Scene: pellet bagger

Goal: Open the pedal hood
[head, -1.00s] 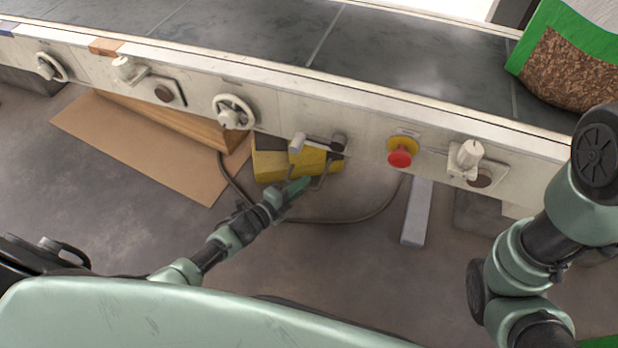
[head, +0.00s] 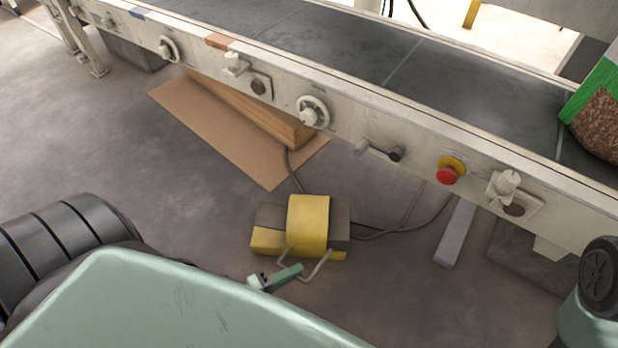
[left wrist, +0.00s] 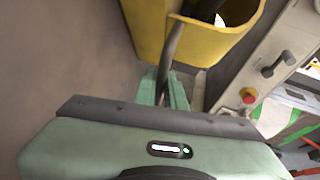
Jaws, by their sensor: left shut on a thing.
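The pedal hood (head: 308,224) is a yellow cover on a yellow and dark grey pedal unit (head: 268,240) on the floor, below the conveyor's side. A grey wire handle (head: 320,264) sticks out from its near side. My left gripper (head: 288,273) is shut on this handle at the near side of the hood. In the left wrist view the green fingers (left wrist: 164,90) close around the grey bar, and the yellow hood (left wrist: 190,35) is just beyond them. Whether the hood is lifted, and by how much, I cannot tell. My right gripper is not in view.
The conveyor's side rail (head: 380,130) runs above and behind the pedal, with knobs, handwheels and a red stop button (head: 447,176). A cardboard sheet (head: 235,145) lies on the floor to the left. A cable trails behind the pedal.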

